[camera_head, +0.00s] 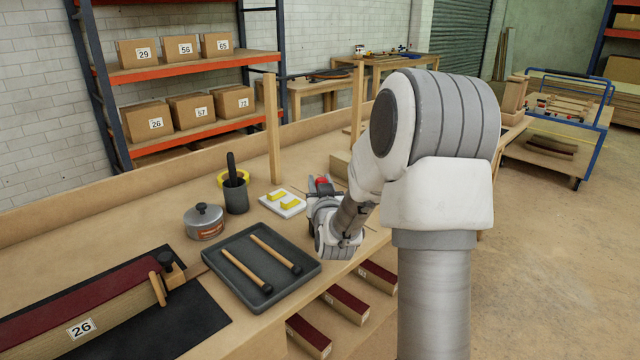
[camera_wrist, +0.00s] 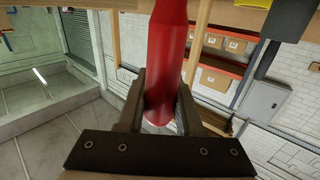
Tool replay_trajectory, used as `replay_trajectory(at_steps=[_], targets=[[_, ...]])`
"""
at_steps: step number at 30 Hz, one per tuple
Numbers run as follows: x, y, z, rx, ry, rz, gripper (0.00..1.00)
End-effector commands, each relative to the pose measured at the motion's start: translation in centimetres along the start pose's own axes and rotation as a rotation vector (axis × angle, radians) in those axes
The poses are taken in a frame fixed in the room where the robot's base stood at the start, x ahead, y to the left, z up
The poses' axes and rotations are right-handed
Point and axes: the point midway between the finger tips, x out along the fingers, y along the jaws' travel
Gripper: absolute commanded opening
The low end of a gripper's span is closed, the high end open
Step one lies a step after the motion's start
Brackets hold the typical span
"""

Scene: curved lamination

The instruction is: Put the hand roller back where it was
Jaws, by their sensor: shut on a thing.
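The hand roller's red handle (camera_wrist: 163,60) fills the middle of the wrist view, between the two dark fingers of my gripper (camera_wrist: 160,98). The gripper is shut on this handle. In the head view my gripper (camera_head: 322,192) is at the bench's right part, just right of a white board. A small red patch of the roller (camera_head: 321,183) shows there beside the fingers. The rest of the roller is hidden or too small to make out, and I cannot tell whether it touches the bench.
A grey tray (camera_head: 218,263) holds two wooden-handled tools. Wooden posts (camera_head: 273,130) rise from the bench.

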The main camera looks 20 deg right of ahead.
Motion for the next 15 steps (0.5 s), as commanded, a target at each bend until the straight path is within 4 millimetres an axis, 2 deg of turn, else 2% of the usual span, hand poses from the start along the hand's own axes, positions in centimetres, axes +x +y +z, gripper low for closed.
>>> replay_trajectory(at_steps=[15], targets=[[-0.1,0.1,1.5,0.001,-0.014,0.001,0.0]])
